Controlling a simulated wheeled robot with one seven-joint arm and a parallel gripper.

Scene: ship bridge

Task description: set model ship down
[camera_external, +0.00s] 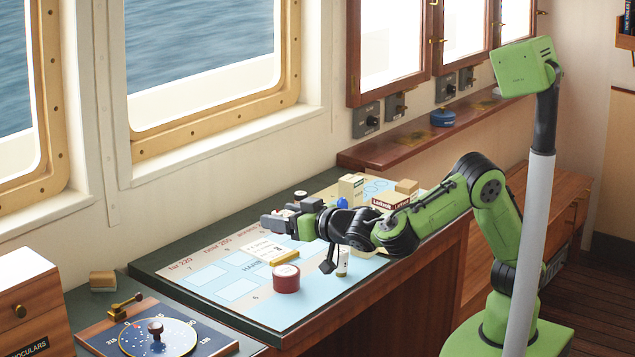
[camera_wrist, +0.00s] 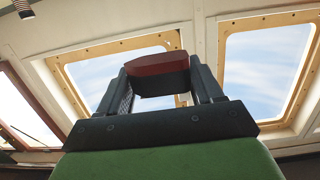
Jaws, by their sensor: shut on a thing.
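My gripper (camera_external: 276,223) is at the end of my outstretched arm, above the chart table, and points left toward the windows. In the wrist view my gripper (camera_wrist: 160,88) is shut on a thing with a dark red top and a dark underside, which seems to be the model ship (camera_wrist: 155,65). It sits between the two dark fingers, and only part of it shows. In the external view I cannot make out the ship clearly at the fingertips.
Boxes (camera_external: 351,187) stand at the back right. The chart's left part is clear. A compass panel (camera_external: 158,337) is at the front left.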

